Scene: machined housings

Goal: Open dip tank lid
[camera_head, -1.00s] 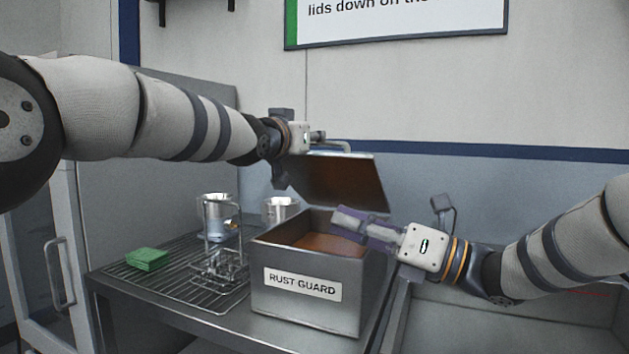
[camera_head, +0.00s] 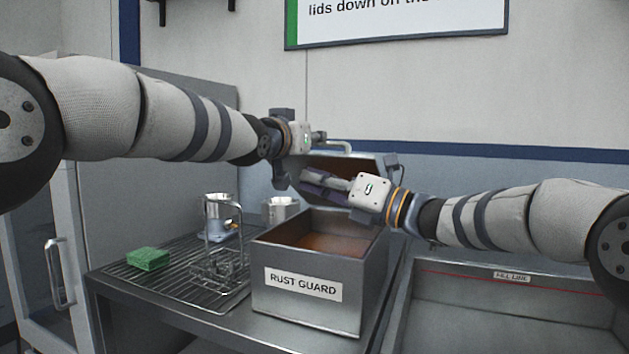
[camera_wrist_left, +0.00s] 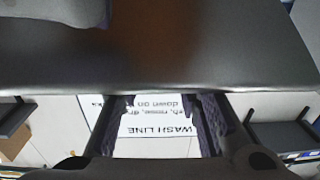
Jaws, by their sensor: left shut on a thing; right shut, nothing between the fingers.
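The dip tank (camera_head: 350,308) is a grey metal box labelled RUST GUARD, with brown liquid inside. Its lid (camera_head: 368,164) stands raised at the back, its brownish underside facing me. My left gripper (camera_head: 322,138) is at the lid's top edge, shut on the lid handle (camera_head: 350,147). In the left wrist view, the lid (camera_wrist_left: 180,55) fills the top, above the left fingers (camera_wrist_left: 165,115). My right gripper (camera_head: 315,187) is shut and empty above the tank opening, in front of the lid and hiding part of it. I cannot tell whether it touches the lid.
Another metal cup (camera_head: 281,209) stands behind the tank. A sink-like basin (camera_head: 500,320) with a red line lies at right.

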